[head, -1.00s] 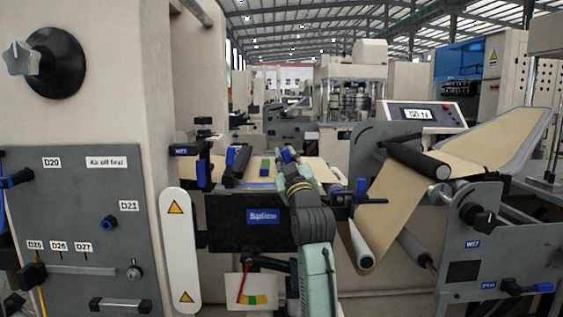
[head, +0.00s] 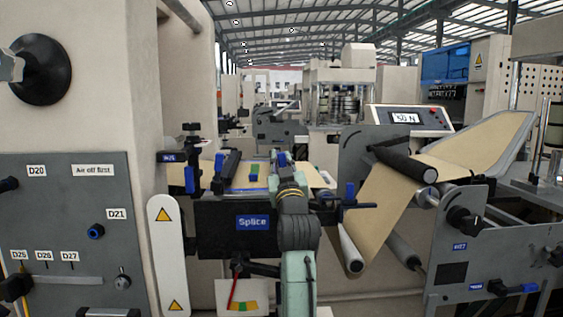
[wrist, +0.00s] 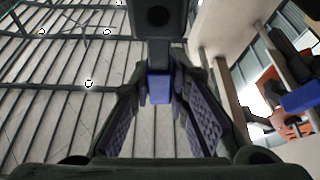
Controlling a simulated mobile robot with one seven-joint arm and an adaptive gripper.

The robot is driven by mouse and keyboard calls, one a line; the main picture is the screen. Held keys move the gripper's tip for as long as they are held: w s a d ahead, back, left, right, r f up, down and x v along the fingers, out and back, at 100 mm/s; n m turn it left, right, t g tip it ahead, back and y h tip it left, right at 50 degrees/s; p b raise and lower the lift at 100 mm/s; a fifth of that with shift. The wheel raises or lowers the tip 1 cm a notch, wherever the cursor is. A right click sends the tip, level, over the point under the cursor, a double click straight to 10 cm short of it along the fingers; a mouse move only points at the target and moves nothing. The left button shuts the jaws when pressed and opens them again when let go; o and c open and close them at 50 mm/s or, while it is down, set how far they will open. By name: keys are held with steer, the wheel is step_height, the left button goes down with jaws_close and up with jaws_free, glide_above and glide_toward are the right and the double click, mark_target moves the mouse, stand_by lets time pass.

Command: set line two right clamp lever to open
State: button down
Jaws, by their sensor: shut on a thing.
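My gripper (head: 283,165) is at the right end of the splice table (head: 215,240), in the middle of the head view. In the wrist view, my gripper (wrist: 160,110) has its two ridged fingers on either side of a blue lever tip (wrist: 158,86) on a dark block, and is shut on it. In the head view, a little of this blue lever (head: 282,157) shows above the gripper; my arm hides the rest. Its lettering is not visible, so I cannot tell which line it belongs to.
A black bar with a blue end (head: 226,168) lies on the table's left part. Rollers with brown web (head: 385,205) are further right. A grey panel (head: 70,220) is at left.

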steer(key=c, duration=1.5)
jaws_free()
steer(key=shift+d, duration=0.1)
steer(key=v, duration=1.2)
